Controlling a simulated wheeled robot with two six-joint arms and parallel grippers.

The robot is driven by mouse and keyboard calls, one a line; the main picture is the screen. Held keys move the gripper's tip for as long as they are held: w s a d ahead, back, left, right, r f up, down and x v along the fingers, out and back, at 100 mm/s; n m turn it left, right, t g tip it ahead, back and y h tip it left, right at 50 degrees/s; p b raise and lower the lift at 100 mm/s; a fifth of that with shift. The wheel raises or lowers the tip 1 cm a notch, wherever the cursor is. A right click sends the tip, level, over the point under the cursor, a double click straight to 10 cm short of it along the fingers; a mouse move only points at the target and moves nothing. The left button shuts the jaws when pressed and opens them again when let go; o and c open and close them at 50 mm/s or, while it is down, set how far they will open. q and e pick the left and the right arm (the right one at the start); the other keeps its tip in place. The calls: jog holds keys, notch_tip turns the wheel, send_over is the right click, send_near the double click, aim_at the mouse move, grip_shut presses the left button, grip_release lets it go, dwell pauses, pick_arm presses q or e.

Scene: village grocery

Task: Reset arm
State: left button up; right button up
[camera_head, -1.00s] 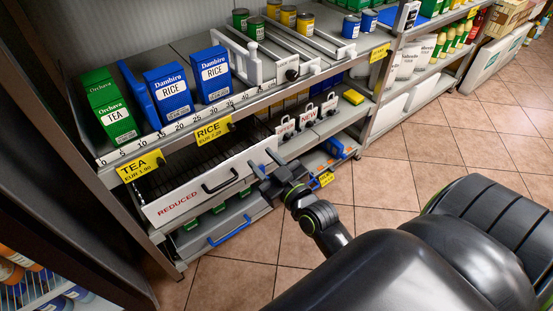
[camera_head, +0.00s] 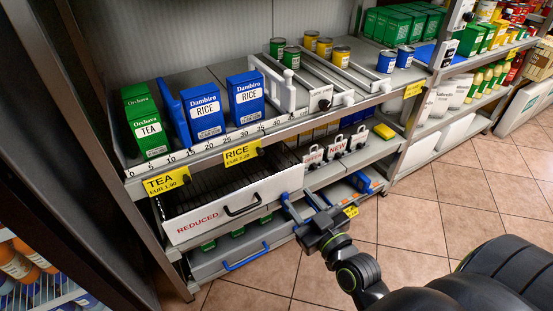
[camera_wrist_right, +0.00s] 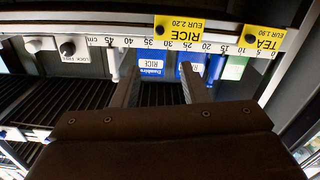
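My right gripper (camera_head: 305,206) is open and empty. In the head view it is in front of the shelf, beside the right end of the pulled-out white drawer (camera_head: 262,194) marked REDUCED. In the right wrist view its two fingers (camera_wrist_right: 157,90) stand apart with nothing between them, and the shelf edge shows beyond. My left gripper is not in view.
A green TEA box (camera_head: 148,128) and blue RICE boxes (camera_head: 205,112) stand on the shelf above the drawer. A blue-handled drawer (camera_head: 245,256) is lower down. Tiled floor (camera_head: 420,215) is free to the right.

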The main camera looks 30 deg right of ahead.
jog(key=shift+f, duration=0.1)
jog(key=s+d+f+m+g, duration=0.15)
jog(key=f+g, duration=0.25)
jog(key=f, duration=0.7)
jog(key=s+f+g, duration=0.3)
jog(key=f, duration=0.9)
jog(key=s+f+g, duration=0.6)
jog(key=s+f, duration=0.5)
jog(key=f, duration=0.2)
jog(key=s+d+f+m+g+h, duration=0.1)
jog(key=s+f+m+g, duration=0.15)
jog(key=s+f, duration=0.5)
pick_arm(q)
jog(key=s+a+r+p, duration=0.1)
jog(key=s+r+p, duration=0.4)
jog(key=p, duration=0.9)
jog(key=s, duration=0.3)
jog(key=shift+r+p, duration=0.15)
jog(key=shift+p, duration=0.15)
pick_arm(e)
jog(key=s+d+r+n+g, duration=0.1)
jog(key=s+r, duration=0.5)
jog(key=s, duration=0.5)
jog(key=shift+d+h, duration=0.2)
jog(key=shift+h, duration=0.1)
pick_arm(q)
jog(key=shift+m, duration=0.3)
